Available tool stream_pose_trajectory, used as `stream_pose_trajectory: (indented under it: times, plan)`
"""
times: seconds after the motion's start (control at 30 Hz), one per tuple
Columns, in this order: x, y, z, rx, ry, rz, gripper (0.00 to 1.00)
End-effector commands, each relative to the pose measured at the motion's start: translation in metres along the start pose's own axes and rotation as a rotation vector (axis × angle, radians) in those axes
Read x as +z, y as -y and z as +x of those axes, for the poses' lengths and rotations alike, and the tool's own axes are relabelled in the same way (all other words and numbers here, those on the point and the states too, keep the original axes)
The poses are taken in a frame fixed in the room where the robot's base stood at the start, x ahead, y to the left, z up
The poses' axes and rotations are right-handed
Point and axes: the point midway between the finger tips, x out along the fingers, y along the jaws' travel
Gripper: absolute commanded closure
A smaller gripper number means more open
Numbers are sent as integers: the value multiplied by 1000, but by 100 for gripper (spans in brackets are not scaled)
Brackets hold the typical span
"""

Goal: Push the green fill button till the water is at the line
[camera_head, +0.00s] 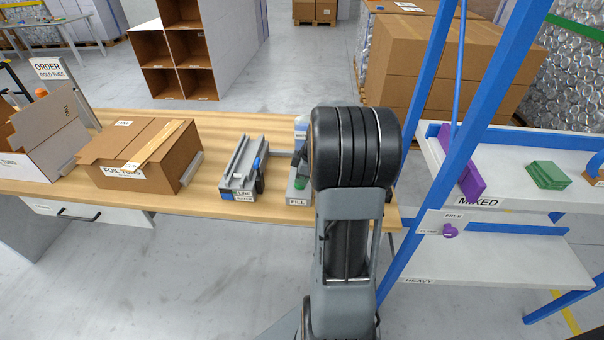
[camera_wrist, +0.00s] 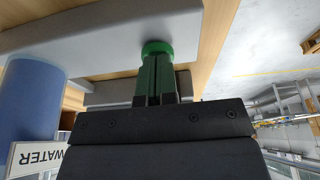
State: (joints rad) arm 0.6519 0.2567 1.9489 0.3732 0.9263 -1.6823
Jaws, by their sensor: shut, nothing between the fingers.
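The green fill button (camera_wrist: 157,47) shows at the top middle of the wrist view, on a pale grey base. My gripper (camera_wrist: 156,66) is shut and empty, with its fingertips at the button; I cannot tell whether they press it or only meet it. A blue cylinder (camera_wrist: 30,95) with an upside-down WATER label (camera_wrist: 38,159) stands to the left in the wrist view. In the head view, the grey unit with the FILL label (camera_head: 298,202) is at the table's front right, mostly hidden behind my arm. The water level and its line cannot be made out.
A grey fixture with a channel (camera_head: 243,165) stands left of the fill unit on the wooden table (camera_head: 222,122). A FOIL TUBS carton (camera_head: 139,160) is farther left. A blue-framed shelf (camera_head: 512,245) rises right of my arm.

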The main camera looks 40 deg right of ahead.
Motion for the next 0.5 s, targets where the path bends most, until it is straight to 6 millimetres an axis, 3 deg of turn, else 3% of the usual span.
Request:
stream_pose_trajectory:
  times: [0.17,0.5]
  plan:
    - [-1,1,-4,-3,1,0,100]
    - [-14,1,-60,3,0,-5,100]
